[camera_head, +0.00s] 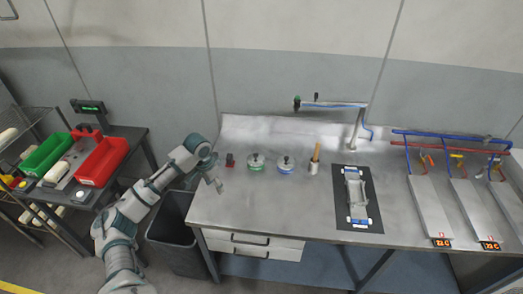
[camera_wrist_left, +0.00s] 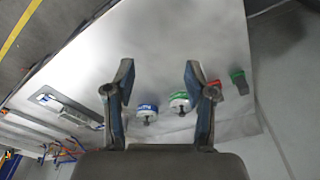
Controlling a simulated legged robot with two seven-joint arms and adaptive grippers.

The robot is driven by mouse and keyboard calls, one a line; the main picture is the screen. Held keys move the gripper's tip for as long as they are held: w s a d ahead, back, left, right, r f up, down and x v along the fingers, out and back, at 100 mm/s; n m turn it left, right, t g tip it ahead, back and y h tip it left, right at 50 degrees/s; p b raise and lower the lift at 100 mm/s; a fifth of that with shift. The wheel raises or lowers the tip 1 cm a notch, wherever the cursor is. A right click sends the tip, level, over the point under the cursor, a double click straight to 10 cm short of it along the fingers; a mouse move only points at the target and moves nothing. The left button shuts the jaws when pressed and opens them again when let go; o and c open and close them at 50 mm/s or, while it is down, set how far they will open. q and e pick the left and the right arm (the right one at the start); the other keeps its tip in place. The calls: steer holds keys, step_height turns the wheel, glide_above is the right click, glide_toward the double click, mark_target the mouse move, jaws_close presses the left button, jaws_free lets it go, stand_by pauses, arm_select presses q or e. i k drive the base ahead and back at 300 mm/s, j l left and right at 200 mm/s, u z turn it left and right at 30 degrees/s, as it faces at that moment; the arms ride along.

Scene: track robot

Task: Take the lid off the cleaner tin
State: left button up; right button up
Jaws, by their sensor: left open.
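Two small round tins with dark-knobbed lids stand side by side on the steel bench. One has a green band (camera_head: 256,163) and the other a blue band (camera_head: 285,165). Both lids appear to be on. The labels are too small to read, so I cannot tell which is the cleaner. In the left wrist view, the blue tin (camera_wrist_left: 146,111) and the green tin (camera_wrist_left: 180,102) show between and beyond the fingers. My left gripper (camera_head: 217,184) is open and empty near the bench's left edge, left of the tins and apart from them. Its spread fingers (camera_wrist_left: 158,70) fill the wrist view's middle. My right gripper is not in view.
A small red and dark object (camera_head: 230,160) stands left of the tins, and a brush cup (camera_head: 314,164) right of them. A dark mat (camera_head: 373,215) holds a chassis. A dark bin (camera_head: 174,236) stands left of the bench (camera_head: 230,208). The bench front is clear.

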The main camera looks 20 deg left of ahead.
mark_target(254, 159)
steer(key=i, duration=1.05)
